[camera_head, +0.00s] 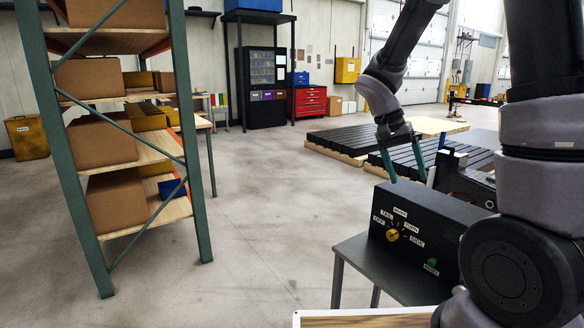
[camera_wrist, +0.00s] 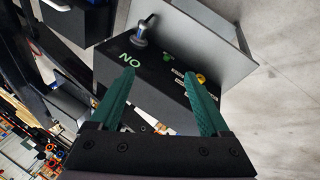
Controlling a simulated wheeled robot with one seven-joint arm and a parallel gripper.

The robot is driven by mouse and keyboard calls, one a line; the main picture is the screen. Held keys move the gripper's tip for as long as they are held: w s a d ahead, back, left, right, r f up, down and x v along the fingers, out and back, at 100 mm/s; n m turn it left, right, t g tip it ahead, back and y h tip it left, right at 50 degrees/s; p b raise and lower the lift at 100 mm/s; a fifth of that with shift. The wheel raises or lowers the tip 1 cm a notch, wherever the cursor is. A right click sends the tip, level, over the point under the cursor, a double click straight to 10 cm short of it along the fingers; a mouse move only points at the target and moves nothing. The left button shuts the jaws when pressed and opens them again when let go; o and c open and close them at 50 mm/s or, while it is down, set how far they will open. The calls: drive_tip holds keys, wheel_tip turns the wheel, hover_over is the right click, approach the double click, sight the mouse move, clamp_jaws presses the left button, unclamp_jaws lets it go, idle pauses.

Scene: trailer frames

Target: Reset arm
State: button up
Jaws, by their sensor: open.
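My gripper (camera_head: 402,164) is open and empty, held above and behind the dark control box in the head view. Its two green fingers (camera_wrist: 161,100) are spread apart in the wrist view, with the box beyond them. My arm comes in from the right side of the head view and bends down toward the box. The control box (camera_head: 440,218) has a yellow knob (camera_head: 392,235), a green button (camera_head: 433,261) and several white labels on its front. In the wrist view the box (camera_wrist: 150,85) shows "NO" lettering and a metal switch or lever (camera_wrist: 143,31).
The box stands on a small grey table (camera_head: 352,255). A green-framed shelf (camera_head: 190,130) with cardboard boxes (camera_head: 118,203) stands at left. Dark slatted platforms (camera_head: 350,137) lie behind my gripper. A wooden surface edge (camera_head: 365,319) is at the bottom. The floor between shelf and table is clear.

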drive_tip(key=s+a+r+n+t+y, duration=0.2)
drive_tip(key=s+r+t+y, duration=0.4)
drive_tip(key=s+r, duration=0.7)
wheel_tip(320, 180, up, 4)
drive_tip(key=shift+s+a+r+n+t+y, duration=0.15)
drive_tip(key=shift+a+r+n+t+y, duration=0.2)
drive_tip(key=shift+a+t, duration=0.6)
drive_tip(key=shift+d+f, duration=0.1)
